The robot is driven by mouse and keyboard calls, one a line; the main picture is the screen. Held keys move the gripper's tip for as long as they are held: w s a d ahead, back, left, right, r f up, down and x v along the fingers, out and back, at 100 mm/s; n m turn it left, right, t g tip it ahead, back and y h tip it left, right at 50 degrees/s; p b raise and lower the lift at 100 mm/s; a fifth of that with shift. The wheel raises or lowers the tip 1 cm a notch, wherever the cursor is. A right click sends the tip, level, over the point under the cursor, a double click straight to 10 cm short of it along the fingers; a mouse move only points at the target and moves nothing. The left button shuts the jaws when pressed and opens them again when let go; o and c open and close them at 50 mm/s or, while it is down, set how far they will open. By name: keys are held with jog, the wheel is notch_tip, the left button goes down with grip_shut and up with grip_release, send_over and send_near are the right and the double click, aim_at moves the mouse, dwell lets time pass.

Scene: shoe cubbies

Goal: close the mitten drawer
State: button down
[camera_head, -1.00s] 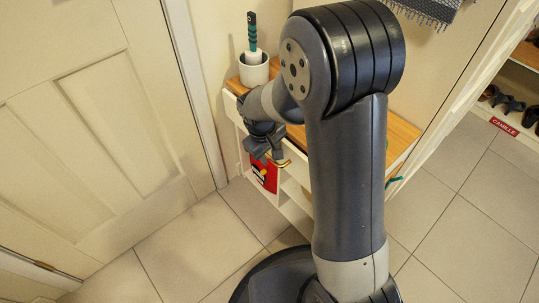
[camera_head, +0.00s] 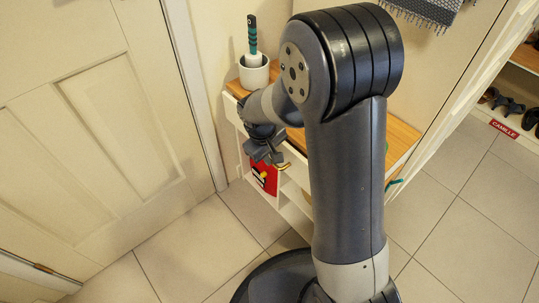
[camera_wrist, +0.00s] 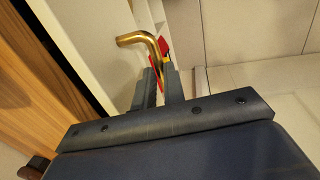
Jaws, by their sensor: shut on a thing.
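The cabinet's white drawer front (camera_wrist: 100,32) carries a bent brass handle (camera_wrist: 145,42). In the wrist view my gripper (camera_wrist: 160,82) has its two fingers on either side of the handle's lower end and is shut on it. In the head view my gripper (camera_head: 265,150) is at the front of the low cabinet, just below its wooden top, and a bit of brass (camera_head: 284,167) shows beside it. The arm and gripper hide most of the drawer there. A dark gap runs between the wooden top and the white front in the wrist view.
The wooden top (camera_head: 403,136) holds a white pot (camera_head: 254,76) with a green-handled brush. A red panel with yellow and black (camera_head: 264,178) is below my gripper. A panelled door (camera_head: 90,120) stands left. Tiled floor (camera_head: 180,240) is clear in front. A shoe shelf is at far right.

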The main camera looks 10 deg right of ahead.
jog(key=shift+w+d+p, duration=0.45)
jog(key=shift+w+d, duration=0.15)
jog(key=shift+d, duration=0.15)
jog(key=c, duration=1.5)
grip_release()
jog(key=shift+d, duration=0.15)
jog(key=r+p, duration=0.1)
jog(key=r, duration=0.2)
jog(key=a+r+p, duration=0.1)
jog(key=r, duration=0.3)
jog(key=s+r+p, duration=0.1)
jog(key=r, duration=0.2)
jog(key=shift+a+r+p, duration=0.35)
jog(key=shift+p, duration=0.05)
jog(key=shift+f, duration=0.1)
